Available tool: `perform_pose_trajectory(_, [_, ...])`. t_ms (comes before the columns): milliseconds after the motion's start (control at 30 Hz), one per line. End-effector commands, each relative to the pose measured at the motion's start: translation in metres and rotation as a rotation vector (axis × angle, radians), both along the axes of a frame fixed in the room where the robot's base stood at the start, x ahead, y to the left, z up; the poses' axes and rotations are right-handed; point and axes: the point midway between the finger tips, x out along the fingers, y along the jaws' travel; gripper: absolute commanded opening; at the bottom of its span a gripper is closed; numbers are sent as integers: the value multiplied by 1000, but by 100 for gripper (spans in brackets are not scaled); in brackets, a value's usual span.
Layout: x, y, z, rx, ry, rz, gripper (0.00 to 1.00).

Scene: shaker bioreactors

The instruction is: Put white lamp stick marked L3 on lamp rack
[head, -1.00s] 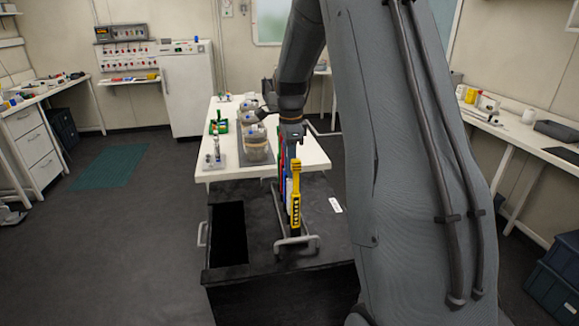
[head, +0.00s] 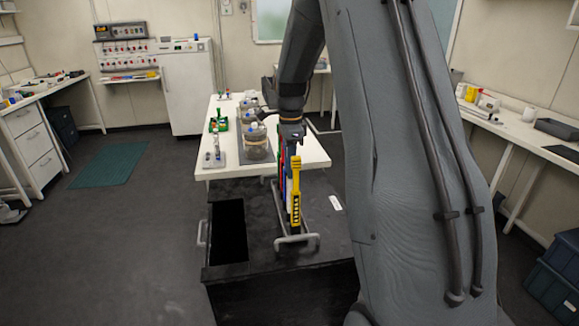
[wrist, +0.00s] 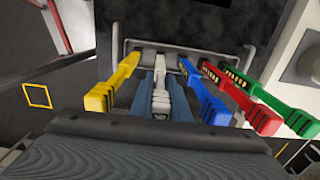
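The white lamp stick (wrist: 160,101) stands in line between the yellow stick (wrist: 113,84) and the blue stick (wrist: 204,92) in the wrist view. My gripper (wrist: 161,88) has one finger on each side of it and looks shut on it. The L3 mark cannot be read. The lamp rack (wrist: 190,58) is the grey metal frame under the sticks. In the head view the rack's near handle (head: 297,239) shows below the yellow stick (head: 295,195). My gripper (head: 291,140) is above the row there, and the white stick is mostly hidden.
Red (wrist: 242,98) and green (wrist: 285,100) sticks stand to the right of the blue one. The rack sits on a dark top with a rectangular opening (head: 227,232) at its left. A white table (head: 307,150) with jars (head: 255,143) stands behind.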

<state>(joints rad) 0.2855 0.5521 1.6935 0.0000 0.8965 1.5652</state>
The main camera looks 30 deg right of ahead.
Motion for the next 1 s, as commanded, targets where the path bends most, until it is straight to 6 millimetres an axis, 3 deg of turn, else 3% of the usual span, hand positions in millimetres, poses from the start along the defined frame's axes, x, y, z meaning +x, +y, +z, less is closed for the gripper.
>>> perform_pose_trajectory(33, [0, 0, 0, 0, 0, 0, 24])
perform_pose_trajectory(133, [0, 0, 0, 0, -1, 0, 37])
perform_pose_trajectory(467, [1, 0, 4, -1, -2, 0, 37])
perform_pose_trajectory(1000, [1, 0, 74, -1, -2, 0, 37])
